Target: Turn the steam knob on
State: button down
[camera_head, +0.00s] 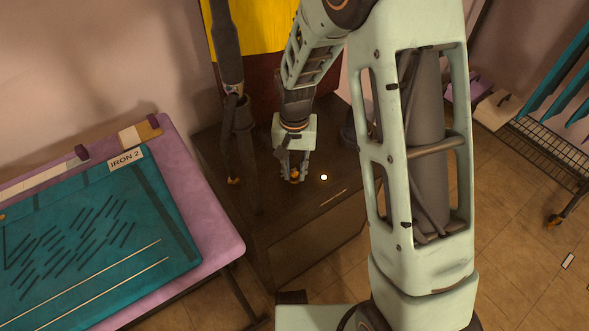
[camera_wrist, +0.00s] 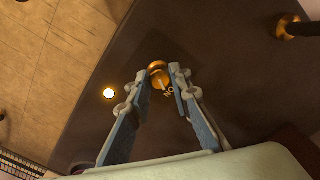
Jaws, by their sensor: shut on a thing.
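The steam knob (camera_wrist: 158,73) is a small orange-gold knob on a dark brown panel. It also shows in the head view (camera_head: 295,175), between the fingertips. My gripper (camera_wrist: 163,77) comes down over it, with one finger on each side, and is shut on the knob. In the head view my gripper (camera_head: 293,176) points down at the top of the dark cabinet (camera_head: 310,250). Partly hidden lettering is on the panel beside the knob. A bright round light (camera_wrist: 108,93) glows on the panel to the left of the knob.
A teal and lilac ironing board marked IRON 2 (camera_head: 126,158) stands at the left. A dark upright post (camera_head: 245,150) rises from the cabinet left of my gripper. A wire rack (camera_head: 550,150) is at the right. Another gold fitting (camera_wrist: 286,27) is at the wrist view's upper right.

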aim_at(295, 174)
jog(key=c, duration=1.7)
grip_release()
jog(key=shift+c, duration=0.2)
jog(key=shift+r, duration=0.15)
notch_tip(295, 174, up, 12)
